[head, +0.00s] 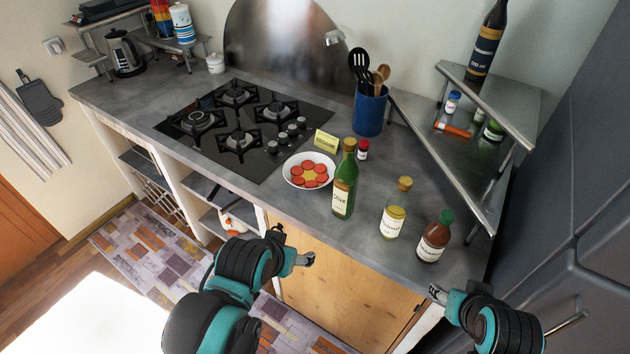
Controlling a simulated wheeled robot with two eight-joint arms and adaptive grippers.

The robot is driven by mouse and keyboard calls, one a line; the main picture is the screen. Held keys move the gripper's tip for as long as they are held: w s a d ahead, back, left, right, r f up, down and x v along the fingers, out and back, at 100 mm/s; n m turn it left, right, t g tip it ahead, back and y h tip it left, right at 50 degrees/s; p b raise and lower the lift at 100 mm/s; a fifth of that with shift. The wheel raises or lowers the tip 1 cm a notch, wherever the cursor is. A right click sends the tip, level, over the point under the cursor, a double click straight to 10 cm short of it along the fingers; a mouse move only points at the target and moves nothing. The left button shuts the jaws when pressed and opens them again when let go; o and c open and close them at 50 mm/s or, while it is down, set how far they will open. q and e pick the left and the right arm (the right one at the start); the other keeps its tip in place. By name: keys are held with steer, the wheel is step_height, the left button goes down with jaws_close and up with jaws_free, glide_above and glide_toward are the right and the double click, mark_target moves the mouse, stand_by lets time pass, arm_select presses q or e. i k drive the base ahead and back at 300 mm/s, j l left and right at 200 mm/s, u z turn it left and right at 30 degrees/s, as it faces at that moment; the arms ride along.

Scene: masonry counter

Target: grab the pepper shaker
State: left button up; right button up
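No label that reads pepper is legible. Small jars that could be the shaker are a dark red-lidded jar (362,150) on the counter behind the green bottle, and a blue-lidded jar (452,103) on the corner shelf. I cannot tell which one is the pepper shaker. My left gripper (291,246) is in front of the counter, over the wooden cabinet door, with its fingers apart and nothing between them. My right gripper (438,294) is at the counter's front edge near the right end, below the brown bottle; its finger gap is not clear. Neither gripper touches a jar.
A green bottle (345,180), a yellow bottle (395,208) and a brown bottle (434,237) stand near the front edge. A plate (290,177) of red slices, a blue utensil holder (369,112) and the gas hob (215,155) are further left or back. A metal corner shelf (510,105) overhangs the right.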

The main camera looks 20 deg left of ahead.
mark_target(364, 144)
steer(key=i+j+z, duration=0.25)
steer(key=j, duration=0.3)
steer(key=i+j+z, duration=0.2)
steer(key=j, duration=0.35)
steer(key=j+z, duration=0.25)
steer(key=j, duration=0.3)
steer(key=j+z, duration=0.2)
steer(key=j, duration=0.4)
